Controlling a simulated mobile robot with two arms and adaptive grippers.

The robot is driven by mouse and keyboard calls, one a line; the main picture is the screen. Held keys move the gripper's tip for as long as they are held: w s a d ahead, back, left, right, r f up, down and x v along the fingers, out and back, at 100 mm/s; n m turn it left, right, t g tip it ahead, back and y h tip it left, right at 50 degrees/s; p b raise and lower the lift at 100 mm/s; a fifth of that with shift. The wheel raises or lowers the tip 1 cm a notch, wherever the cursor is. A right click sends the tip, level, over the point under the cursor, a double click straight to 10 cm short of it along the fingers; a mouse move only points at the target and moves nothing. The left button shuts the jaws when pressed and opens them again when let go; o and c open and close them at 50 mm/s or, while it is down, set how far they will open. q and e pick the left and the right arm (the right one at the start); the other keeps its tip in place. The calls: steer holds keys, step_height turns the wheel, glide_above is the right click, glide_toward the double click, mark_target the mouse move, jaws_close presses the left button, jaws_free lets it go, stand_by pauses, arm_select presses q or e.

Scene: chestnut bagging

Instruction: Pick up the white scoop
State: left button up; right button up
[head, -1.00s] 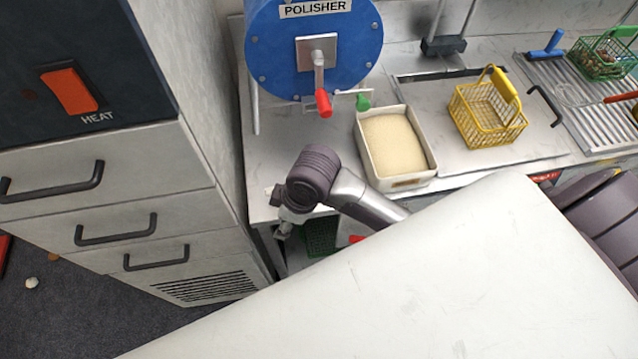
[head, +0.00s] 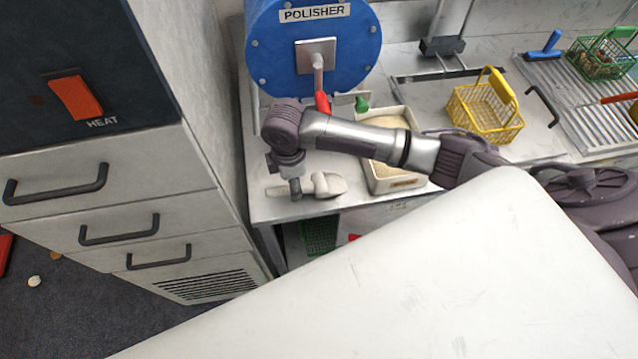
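The white scoop (head: 328,184) lies near the left front edge of the metal counter, below the blue polisher, its broad end toward the right. My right arm comes in from the right and bends down at the wrist over the scoop's left part. My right gripper (head: 295,190) is at the scoop's handle and covers part of it. The fingers are small and seen from above, so I cannot tell whether they are open or closed on the handle. My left gripper is not in view.
A blue polisher drum (head: 270,50) with a red-tipped handle stands behind. A bin of pale grains (head: 402,183) is right of the scoop, partly behind my arm. A yellow basket (head: 485,105) stands farther right. A tall grey cabinet (head: 110,170) borders the counter's left side.

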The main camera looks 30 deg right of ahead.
steer(key=shift+f+p, duration=0.3)
steer(key=shift+f, duration=1.5)
steer(key=shift+c, duration=0.2)
jaws_close()
